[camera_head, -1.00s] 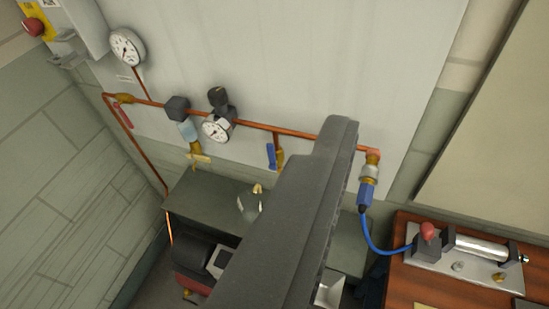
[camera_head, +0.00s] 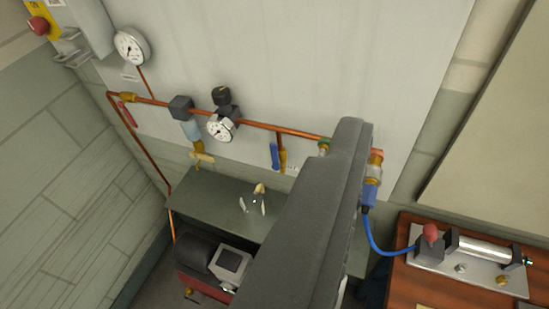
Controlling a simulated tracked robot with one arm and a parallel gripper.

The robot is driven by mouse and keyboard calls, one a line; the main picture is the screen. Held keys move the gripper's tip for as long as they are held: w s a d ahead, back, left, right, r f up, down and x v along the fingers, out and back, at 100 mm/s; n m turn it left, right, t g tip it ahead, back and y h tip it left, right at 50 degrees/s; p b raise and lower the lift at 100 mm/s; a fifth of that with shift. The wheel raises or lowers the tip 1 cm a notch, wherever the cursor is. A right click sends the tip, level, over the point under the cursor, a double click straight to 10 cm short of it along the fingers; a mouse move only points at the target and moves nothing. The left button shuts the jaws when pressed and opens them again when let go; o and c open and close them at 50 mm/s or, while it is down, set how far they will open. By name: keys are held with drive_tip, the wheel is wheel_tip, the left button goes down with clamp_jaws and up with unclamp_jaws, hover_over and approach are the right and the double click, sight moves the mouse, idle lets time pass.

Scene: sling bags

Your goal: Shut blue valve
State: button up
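The blue valve (camera_head: 275,156) has a blue lever that hangs downward beside a short brass drop below the copper pipe. It is near the middle of the view, left of my dark grey arm (camera_head: 310,225). My arm rises from the bottom edge and covers part of the pipe's right end. A gap of wall separates the lever from the arm in the picture. I cannot make out my gripper's fingers.
The copper pipe (camera_head: 265,125) carries gauges, a regulator and a red lever (camera_head: 127,115). A dark shelf (camera_head: 215,195) and a compressor (camera_head: 205,265) stand below. A blue hose (camera_head: 374,238) leads to a wooden table (camera_head: 400,270) on the right, with a metal cylinder on it.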

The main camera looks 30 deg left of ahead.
sight(274, 149)
drive_tip(key=shift+w+a+f, duration=0.2)
drive_tip(key=shift+c, duration=1)
drive_tip(key=w+a+f+y+b, duration=0.2)
drive_tip(key=w+a+f+b, duration=0.2)
drive_tip(key=w+a+f, duration=1.3)
drive_tip(key=w+a+f+t+h+b, duration=0.1)
drive_tip(key=w+a+f+b, duration=0.15)
drive_tip(key=f, duration=0.85)
drive_tip(key=w+a+f+t+h+b, duration=0.1)
drive_tip(key=a+f+t, duration=0.15)
drive_tip(key=f, duration=0.85)
drive_tip(key=shift+g, duration=0.45)
drive_tip(key=w, duration=1.3)
drive_tip(key=shift+r+p, duration=0.1)
drive_tip(key=shift+p, duration=0.3)
drive_tip(key=shift+w, duration=0.1)
clamp_jaws()
